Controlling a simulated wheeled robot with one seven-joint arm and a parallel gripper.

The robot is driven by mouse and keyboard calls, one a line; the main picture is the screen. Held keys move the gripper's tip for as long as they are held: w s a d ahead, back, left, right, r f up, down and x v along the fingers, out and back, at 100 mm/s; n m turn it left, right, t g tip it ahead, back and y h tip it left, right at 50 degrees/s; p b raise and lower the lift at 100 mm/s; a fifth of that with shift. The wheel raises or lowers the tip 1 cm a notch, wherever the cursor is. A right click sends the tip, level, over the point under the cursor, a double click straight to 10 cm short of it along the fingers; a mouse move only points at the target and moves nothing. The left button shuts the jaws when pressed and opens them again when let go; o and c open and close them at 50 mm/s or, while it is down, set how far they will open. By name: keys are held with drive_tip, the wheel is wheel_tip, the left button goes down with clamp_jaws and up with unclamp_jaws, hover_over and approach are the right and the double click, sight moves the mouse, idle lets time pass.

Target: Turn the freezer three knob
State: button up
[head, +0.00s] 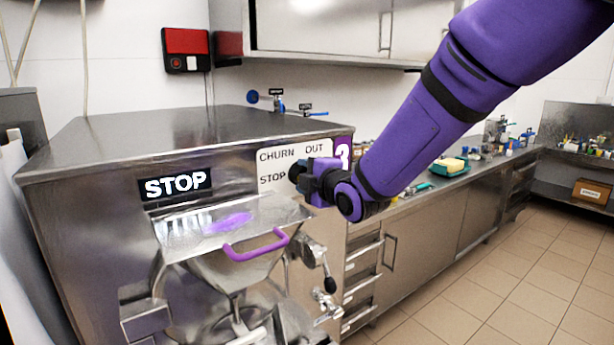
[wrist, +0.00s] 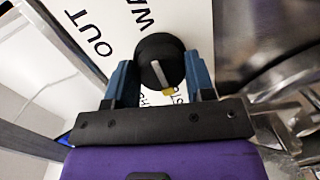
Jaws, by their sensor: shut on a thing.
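The freezer three knob (wrist: 158,52) is round and black, with a white pointer line. It sits on the white label panel of the steel freezer marked 3. In the wrist view its line points down and slightly right, near a small yellow mark. My gripper (wrist: 159,72) has its blue fingers on either side of the knob, shut on it. In the head view the knob (head: 296,171) shows as a dark disc at the tip of my gripper (head: 312,180), which partly hides the panel. The freezer display (head: 175,185) reads STOP.
A purple handle (head: 257,247) and steel hopper lid stick out below the panel. A lever with a black ball (head: 330,284) hangs at the right. A cluttered counter (head: 470,172) runs along the wall behind my arm. The tiled floor at right is clear.

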drive_tip(key=shift+f, duration=0.1)
drive_tip(key=o, duration=0.9)
drive_tip(key=shift+a, duration=0.1)
drive_tip(key=v, duration=1)
drive_tip(key=shift+s+d, duration=0.3)
drive_tip(key=s+d+r+m+g+h, duration=0.1)
drive_tip(key=s+d+m+g+h, duration=0.2)
drive_tip(key=d+m, duration=0.4)
drive_tip(key=s+d+r+m+g+h, duration=0.1)
drive_tip(key=s+d+m+h, duration=0.2)
drive_tip(key=s+d+m, duration=0.45)
drive_tip(key=s+d+m+g+h, duration=0.2)
drive_tip(key=s+d+m+g, duration=0.3)
drive_tip(key=s, duration=1)
drive_tip(key=d+m, duration=0.3)
drive_tip(key=d, duration=0.1)
drive_tip(key=shift+f+h, duration=0.15)
drive_tip(key=shift+h, duration=0.25)
